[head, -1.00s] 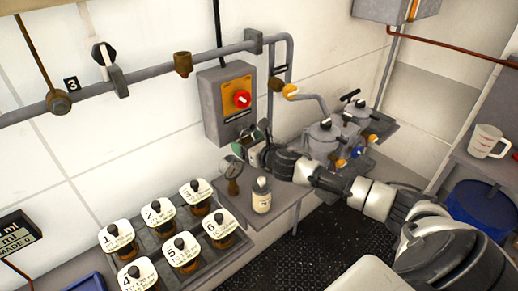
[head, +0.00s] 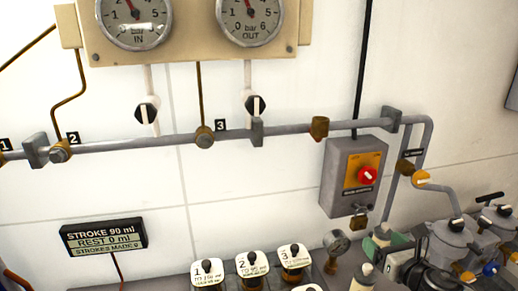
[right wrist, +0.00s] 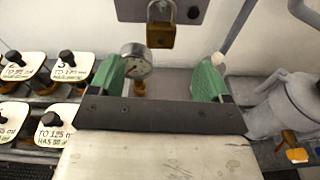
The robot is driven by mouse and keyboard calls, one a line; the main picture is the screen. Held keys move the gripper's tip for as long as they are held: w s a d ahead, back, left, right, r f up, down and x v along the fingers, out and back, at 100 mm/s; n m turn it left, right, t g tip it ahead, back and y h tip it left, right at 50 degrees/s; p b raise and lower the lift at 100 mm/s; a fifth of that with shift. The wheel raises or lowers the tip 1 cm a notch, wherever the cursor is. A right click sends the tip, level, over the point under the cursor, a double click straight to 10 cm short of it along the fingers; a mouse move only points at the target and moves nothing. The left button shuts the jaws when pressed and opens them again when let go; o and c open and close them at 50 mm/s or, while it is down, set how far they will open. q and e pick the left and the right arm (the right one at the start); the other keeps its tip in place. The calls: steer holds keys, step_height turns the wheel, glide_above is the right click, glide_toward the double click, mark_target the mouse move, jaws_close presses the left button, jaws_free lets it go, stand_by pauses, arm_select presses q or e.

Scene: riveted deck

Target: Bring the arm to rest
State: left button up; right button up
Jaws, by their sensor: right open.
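My right gripper (head: 392,243) shows at the bottom right of the head view, with green finger pads. In the right wrist view its two green fingers (right wrist: 158,80) stand wide apart with nothing held between them. It is below the grey switch box (head: 353,177) with the red knob, and just right of a small round gauge (head: 337,243). The gauge also shows in the right wrist view (right wrist: 136,62), beyond the left finger. Part of my right arm is cut off by the bottom edge. My left gripper is not in view.
A brass padlock (right wrist: 160,30) hangs under the box, close beyond the fingers. Numbered knobs (head: 250,264) stand at the left. Grey lidded pots (head: 452,240) stand close at the right. A pipe (head: 285,133) runs along the wall. A bottle (head: 363,278) is near the gripper.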

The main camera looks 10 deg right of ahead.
steer(key=s+a+f+m+g+h, duration=0.35)
steer(key=s+a+f+m, duration=0.6)
steer(key=m, duration=0.75)
steer(key=s+a+f+m+g+y, duration=0.1)
steer(key=s+a+f+m+g, duration=0.3)
steer(key=s+m, duration=0.5)
steer(key=s+a+f+m+g+y, duration=0.2)
steer(key=s+a+m+g, duration=0.25)
steer(key=s+m, duration=0.4)
step_height(320, 180, down, 28)
steer(key=s+g, duration=0.2)
steer(key=s+d+f+g, duration=0.1)
steer(key=s+d+f, duration=0.2)
steer(key=s+f, duration=1)
steer(key=shift+s+d+f+n+h, duration=0.2)
steer(key=shift+s+f+n+h, duration=0.15)
steer(key=shift+s, duration=0.85)
